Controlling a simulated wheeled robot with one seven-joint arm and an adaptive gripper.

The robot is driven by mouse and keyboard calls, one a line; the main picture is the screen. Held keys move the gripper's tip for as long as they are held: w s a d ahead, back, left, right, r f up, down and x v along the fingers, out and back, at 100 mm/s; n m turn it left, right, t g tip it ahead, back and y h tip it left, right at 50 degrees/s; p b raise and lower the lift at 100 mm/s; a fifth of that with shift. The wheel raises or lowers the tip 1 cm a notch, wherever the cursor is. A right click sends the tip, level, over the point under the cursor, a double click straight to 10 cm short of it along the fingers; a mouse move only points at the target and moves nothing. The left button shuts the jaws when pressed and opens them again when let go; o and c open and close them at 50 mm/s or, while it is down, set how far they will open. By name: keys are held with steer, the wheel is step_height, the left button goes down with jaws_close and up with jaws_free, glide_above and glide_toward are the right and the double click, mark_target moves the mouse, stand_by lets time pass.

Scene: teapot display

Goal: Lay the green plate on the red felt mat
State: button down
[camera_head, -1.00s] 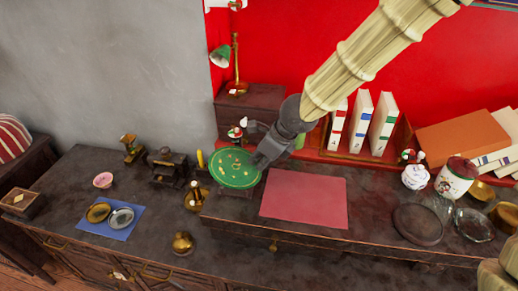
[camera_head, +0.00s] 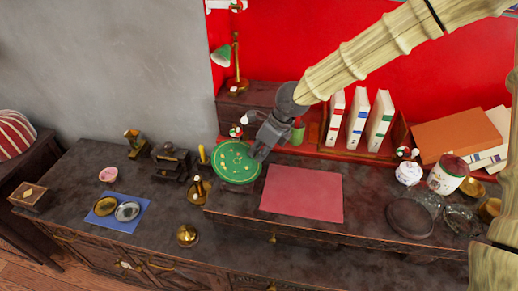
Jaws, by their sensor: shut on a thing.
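The green plate (camera_head: 232,164) is round with small light marks. It is at the left end of the raised desk section, left of the mat. The red felt mat (camera_head: 301,194) lies flat and bare on the dark desk top. My gripper (camera_head: 258,154) is shut on the plate's right rim. The fingertips are small in this view, and I cannot tell clearly whether the plate is clear of what lies beneath it.
A row of books (camera_head: 357,118) stands behind the mat. A brass lamp (camera_head: 236,68) is at the back left. A lidded canister (camera_head: 447,174) and glass dishes (camera_head: 410,217) are to the right. A brass figure (camera_head: 199,190) and a blue cloth (camera_head: 116,212) are to the left.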

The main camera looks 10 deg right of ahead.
steer(key=shift+f, duration=0.25)
steer(key=c, duration=1.6)
jaws_free()
steer(key=shift+f+b, duration=0.1)
steer(key=shift+b, duration=0.55)
